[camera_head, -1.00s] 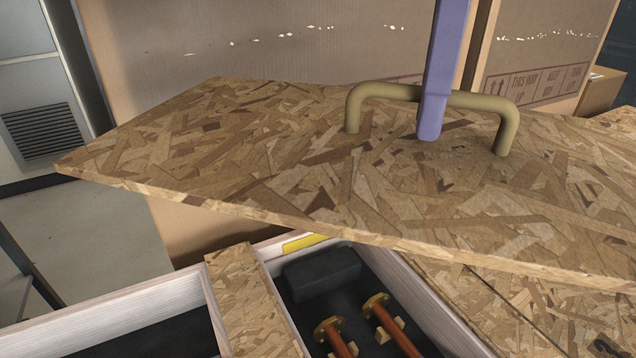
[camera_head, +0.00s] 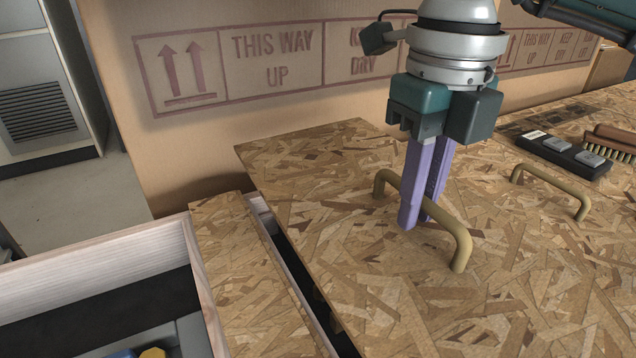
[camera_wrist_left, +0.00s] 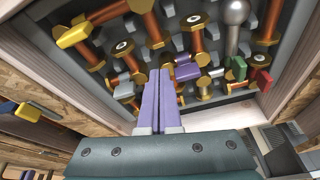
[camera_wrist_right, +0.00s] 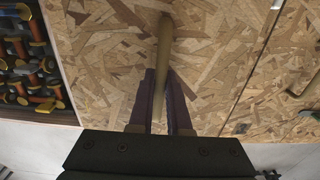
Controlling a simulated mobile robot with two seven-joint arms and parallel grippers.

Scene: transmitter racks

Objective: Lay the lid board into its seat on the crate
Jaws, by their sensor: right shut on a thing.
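The lid board (camera_head: 370,290) is a flat chipboard panel with a tan bar handle (camera_head: 461,240). My right gripper (camera_head: 422,215) is shut on that handle from above; the grip also shows in the right wrist view (camera_wrist_right: 164,85). The board lies over the middle of the crate (camera_head: 105,245), with a dark gap along its left edge beside a chipboard strip (camera_head: 235,265). I cannot tell whether its far and right edges are down in the seat. My left gripper (camera_wrist_left: 165,75) is shut, above an open compartment of pipe fittings; it is outside the head view.
Another chipboard surface with a tan handle (camera_head: 550,188) lies to the right. A black block with grey pads (camera_head: 565,153) and a brush (camera_head: 612,143) rest there. A large cardboard box (camera_head: 270,100) stands behind the crate. The left compartment is open.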

